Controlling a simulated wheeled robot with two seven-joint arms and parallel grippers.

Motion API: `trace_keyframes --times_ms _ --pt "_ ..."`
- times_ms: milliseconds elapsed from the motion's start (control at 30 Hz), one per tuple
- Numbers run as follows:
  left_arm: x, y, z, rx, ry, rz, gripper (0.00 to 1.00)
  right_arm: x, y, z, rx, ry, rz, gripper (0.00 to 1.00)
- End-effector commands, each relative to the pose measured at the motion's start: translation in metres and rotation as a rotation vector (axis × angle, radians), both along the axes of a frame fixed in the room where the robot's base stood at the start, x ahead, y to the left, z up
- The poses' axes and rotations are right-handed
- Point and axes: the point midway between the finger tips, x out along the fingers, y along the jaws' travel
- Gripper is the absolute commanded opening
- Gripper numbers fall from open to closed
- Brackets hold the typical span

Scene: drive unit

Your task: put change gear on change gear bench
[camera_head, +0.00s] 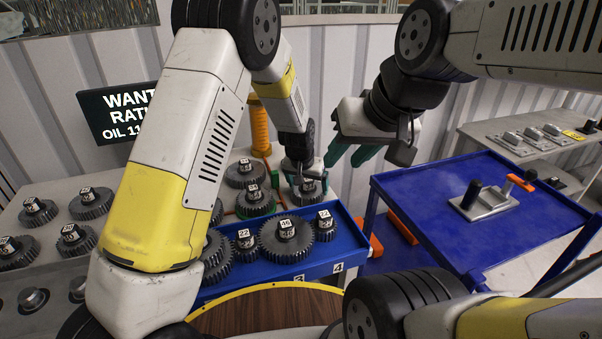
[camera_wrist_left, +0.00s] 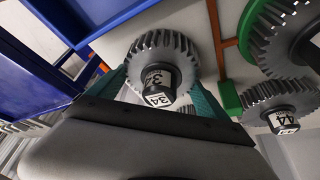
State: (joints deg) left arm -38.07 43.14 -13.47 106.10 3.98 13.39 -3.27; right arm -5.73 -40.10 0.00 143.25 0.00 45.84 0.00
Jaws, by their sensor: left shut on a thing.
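My left gripper (camera_head: 305,178) is shut on a dark toothed change gear (camera_head: 309,193). In the left wrist view this gear (camera_wrist_left: 165,52) has a black hub labelled 34, between the teal fingers. It is over the pale bench top (camera_wrist_left: 205,35), near the back of the blue tray; I cannot tell whether it touches the surface. A gear labelled 44 (camera_wrist_left: 283,108) is beside it on the bench. My right gripper (camera_head: 354,155) is open and empty, to the right of the left one. My left arm hides part of the bench.
The blue tray (camera_head: 342,257) holds several gears, including one labelled 46 (camera_head: 287,247). More gears (camera_head: 90,207) stand on the grey bench at left. An orange post (camera_head: 260,128) rises behind. A blue cart (camera_head: 470,205) with a metal fixture (camera_head: 485,202) stands at right.

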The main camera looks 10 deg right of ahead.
Motion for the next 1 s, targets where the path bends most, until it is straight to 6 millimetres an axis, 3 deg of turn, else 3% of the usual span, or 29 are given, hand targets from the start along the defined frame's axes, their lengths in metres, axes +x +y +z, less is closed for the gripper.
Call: trace_keyframes --times_ms 167,200,233,567,767,1000 --pt "0.001 0.0 -0.001 -0.001 -0.003 0.0 0.16 0.0 0.0 0.0 0.0 0.0 0.0 0.36" --pt "0.0 0.0 -0.003 0.0 0.0 0.0 0.93 0.0 0.0 0.0 0.0 0.0 0.0 0.36" --pt "0.0 0.0 -0.003 0.0 0.0 0.0 0.99 0.0 0.0 0.0 0.0 0.0 0.0 0.36" --pt "0.0 0.0 0.002 0.0 -0.001 0.0 1.0 0.0 0.0 0.0 0.0 0.0 0.0 0.36" --pt "-0.011 0.005 0.032 -0.003 -0.003 0.0 1.0 0.0 0.0 0.0 0.0 0.0 0.0 0.36" --pt "-0.028 0.014 0.08 -0.004 -0.004 -0.002 1.0 0.0 0.0 0.0 0.0 0.0 0.0 0.36"
